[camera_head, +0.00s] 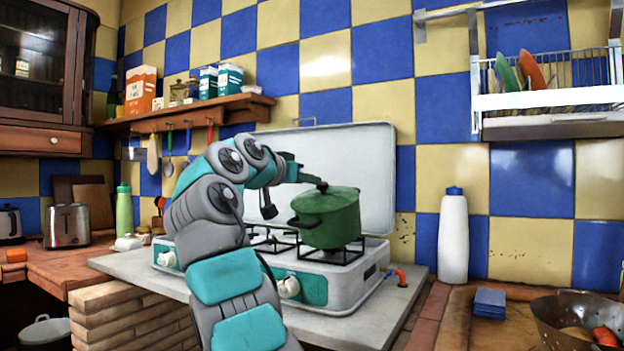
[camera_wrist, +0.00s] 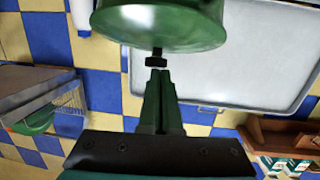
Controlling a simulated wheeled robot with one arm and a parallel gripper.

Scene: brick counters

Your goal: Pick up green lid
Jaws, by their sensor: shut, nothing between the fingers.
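The green lid (camera_head: 330,197) sits on top of a green pot (camera_head: 335,225) on the stove, its dark knob (camera_head: 321,187) pointing up. My gripper (camera_head: 313,179) reaches in from the left, with its fingertips close beside the knob. In the wrist view the rounded green lid (camera_wrist: 165,22) fills the top, with the black knob (camera_wrist: 157,60) below it. The closed fingers (camera_wrist: 158,74) end right at the knob, with nothing between them. I cannot tell whether they touch it.
The pot stands on the right burner of a white stove (camera_head: 335,290), with its raised cover (camera_head: 375,165) behind. A white bottle (camera_head: 453,240), blue sponges (camera_head: 489,302) and a metal colander (camera_head: 560,318) stand to the right. A wooden shelf (camera_head: 195,111) hangs at the left.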

